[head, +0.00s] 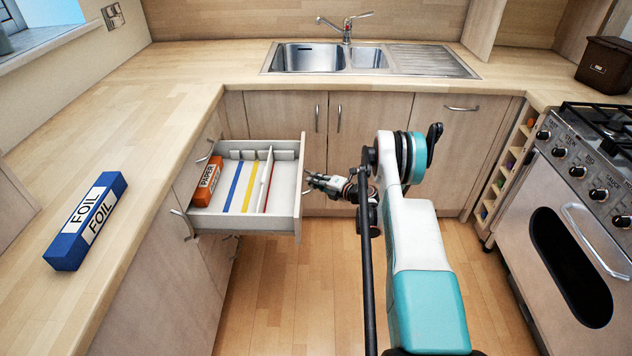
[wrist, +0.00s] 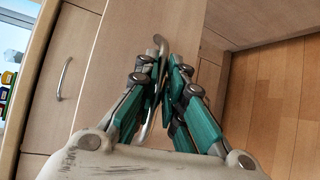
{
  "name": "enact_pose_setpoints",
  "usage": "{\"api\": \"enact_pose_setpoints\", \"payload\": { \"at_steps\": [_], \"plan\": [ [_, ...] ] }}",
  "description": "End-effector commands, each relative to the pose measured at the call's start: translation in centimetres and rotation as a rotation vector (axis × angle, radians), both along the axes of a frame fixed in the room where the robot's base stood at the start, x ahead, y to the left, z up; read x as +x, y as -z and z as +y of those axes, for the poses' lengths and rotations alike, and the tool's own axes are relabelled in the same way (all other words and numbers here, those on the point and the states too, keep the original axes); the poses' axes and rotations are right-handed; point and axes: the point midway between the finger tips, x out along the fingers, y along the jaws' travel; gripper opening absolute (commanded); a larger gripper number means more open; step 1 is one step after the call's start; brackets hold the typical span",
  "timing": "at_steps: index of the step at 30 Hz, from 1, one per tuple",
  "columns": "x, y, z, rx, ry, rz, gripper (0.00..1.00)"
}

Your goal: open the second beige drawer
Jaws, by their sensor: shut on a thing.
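A beige drawer (head: 245,219) in the left run of units is pulled well out in the head view, its front facing right. Its white inside shows coloured dividers and an orange box marked PAPER (head: 207,181). I cannot tell from the frames which drawer counts as second.
A blue FOIL box (head: 86,222) lies on the left worktop (head: 138,130). The sink (head: 312,56) is at the back and the range cooker (head: 580,200) at the right. Another handle (wrist: 64,78) shows on the left in the wrist view. The wooden floor (head: 280,300) beside the drawer is clear.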

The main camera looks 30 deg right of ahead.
Motion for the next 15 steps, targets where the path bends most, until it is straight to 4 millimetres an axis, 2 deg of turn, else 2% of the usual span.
{"api": "enact_pose_setpoints", "payload": {
  "at_steps": [14, 15],
  "plan": [
    [0.01, -0.11, 0.16, 0.001, -0.003, -0.001, 0.0],
    [0.01, -0.11, 0.15, 0.001, -0.003, -0.001, 0.19]
  ]
}}
